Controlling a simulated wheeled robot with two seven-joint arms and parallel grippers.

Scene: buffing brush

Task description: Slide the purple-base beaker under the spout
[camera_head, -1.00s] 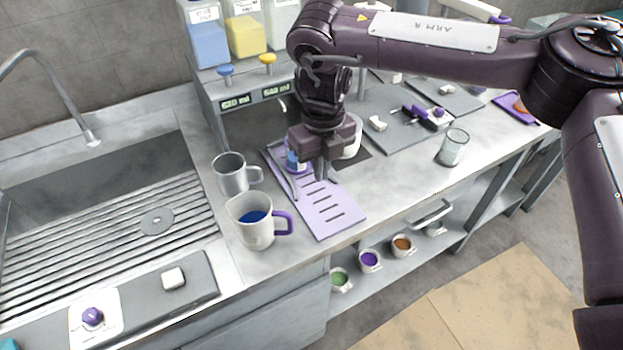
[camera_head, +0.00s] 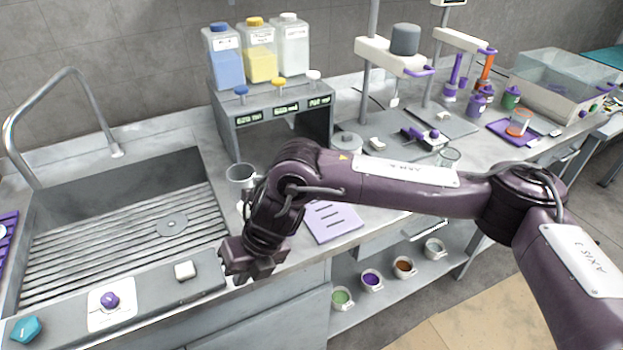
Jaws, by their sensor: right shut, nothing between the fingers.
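The dispenser (camera_head: 236,120) stands against the back wall with blue, yellow and clear tanks, coloured knobs and lit displays; its spouts are too small to make out. The lilac slotted tray (camera_head: 335,222) lies in front of it, partly covered by my right arm. I cannot see the purple-base beaker; my arm hides the area at the tray's left and back. My right gripper (camera_head: 240,275) is shut and empty, pointing down over the counter's front edge, left of the tray. My left gripper is not in view.
A grey metal mug (camera_head: 240,175) stands left of my forearm. The sink (camera_head: 110,215) is at left. A white switch block (camera_head: 185,270) and purple knob (camera_head: 109,299) sit on the front ledge.

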